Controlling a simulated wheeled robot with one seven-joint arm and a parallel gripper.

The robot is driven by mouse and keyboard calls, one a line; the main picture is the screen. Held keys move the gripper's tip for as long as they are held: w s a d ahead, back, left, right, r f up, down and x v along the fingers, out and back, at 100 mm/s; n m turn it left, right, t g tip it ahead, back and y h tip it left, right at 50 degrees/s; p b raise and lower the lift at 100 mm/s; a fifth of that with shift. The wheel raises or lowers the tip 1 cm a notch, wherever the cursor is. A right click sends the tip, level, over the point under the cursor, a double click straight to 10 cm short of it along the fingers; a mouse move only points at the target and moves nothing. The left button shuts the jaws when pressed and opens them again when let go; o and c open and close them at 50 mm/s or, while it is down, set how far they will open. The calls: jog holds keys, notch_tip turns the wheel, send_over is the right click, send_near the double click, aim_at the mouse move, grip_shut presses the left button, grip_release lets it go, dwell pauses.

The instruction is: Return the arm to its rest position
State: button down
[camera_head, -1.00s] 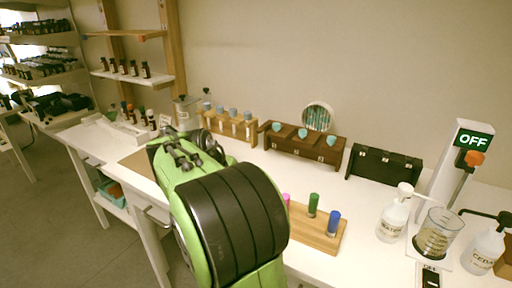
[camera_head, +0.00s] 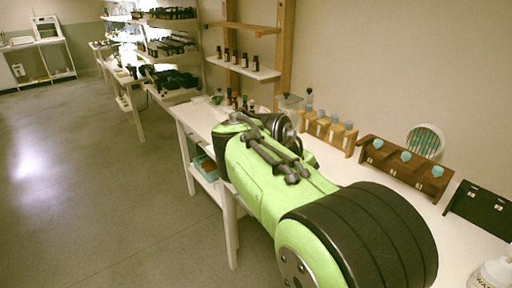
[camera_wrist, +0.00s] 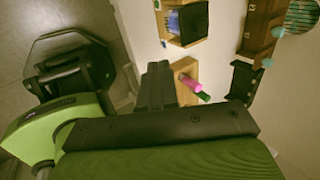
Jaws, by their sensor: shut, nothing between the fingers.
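My gripper (camera_wrist: 157,85) shows in the wrist view as dark fingers, shut and empty, above the white table. A small wooden holder with a pink (camera_wrist: 191,84) and a green cylinder (camera_wrist: 204,97) lies just right of the fingertips in that picture. In the head view my green and black arm stretches over the white table (camera_head: 452,238) from the lower right toward the middle. The gripper itself cannot be made out there. My arm hides part of the table.
A light wooden rack (camera_head: 328,132), a brown rack with teal tops (camera_head: 405,168) and a black rack (camera_head: 481,207) stand along the wall. A pump bottle (camera_head: 492,274) is at the lower right. Shelves with small bottles (camera_head: 243,62) are behind. Open floor (camera_head: 95,170) lies left.

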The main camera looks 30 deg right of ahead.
jog(key=s+a+r+n+t+y+p, duration=0.1)
jog(key=s+a+n+y+p, duration=0.1)
jog(key=a+n, duration=0.4)
jog(key=s+a+r+n+t+y+p, duration=0.2)
jog(key=s+a+n+p, duration=0.2)
jog(key=n, duration=1.3)
jog(key=s+a+r+n+t+y+p, duration=0.1)
jog(key=s+a+n+t+y+p, duration=0.1)
jog(key=s+a+n, duration=0.3)
jog(key=a+n+p, duration=0.1)
jog(key=a+n, duration=0.3)
jog(key=n, duration=0.2)
jog(key=shift+s+r+n, duration=0.15)
jog(key=shift+n, duration=0.25)
